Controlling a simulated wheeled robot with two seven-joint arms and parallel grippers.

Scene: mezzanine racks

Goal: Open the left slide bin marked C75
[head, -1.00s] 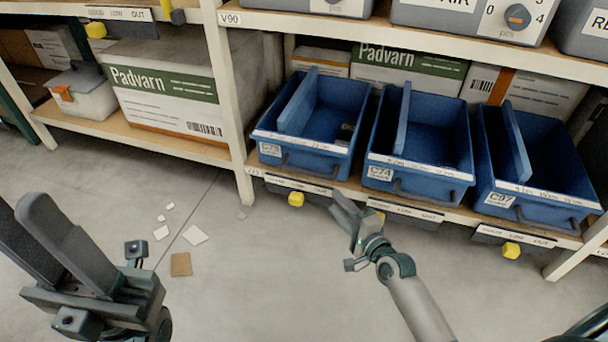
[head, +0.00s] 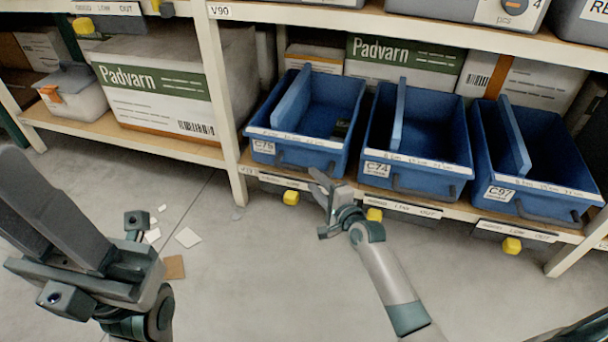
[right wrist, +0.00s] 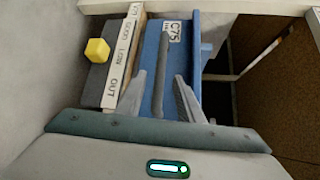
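The blue slide bin marked C75 (head: 345,105) stands on the lower shelf, leftmost of the blue bins, with its white label (head: 263,147) at the left of its front. In the right wrist view its front shows label C75 (right wrist: 173,32) and a grey bar handle (right wrist: 162,55). My right gripper (head: 318,182) is just below and in front of this bin. In the right wrist view its fingers (right wrist: 160,86) are apart, with the handle running between them; I cannot tell whether they touch it. My left gripper (head: 50,210) is at the lower left, away from the bins; its finger gap is unclear.
Bins C74 (head: 418,130) and C97 (head: 560,155) stand to the right. A shelf edge with yellow knobs (head: 291,198) runs below. A rack post (head: 222,105) stands left of C75. Paper scraps (head: 187,237) lie on open floor.

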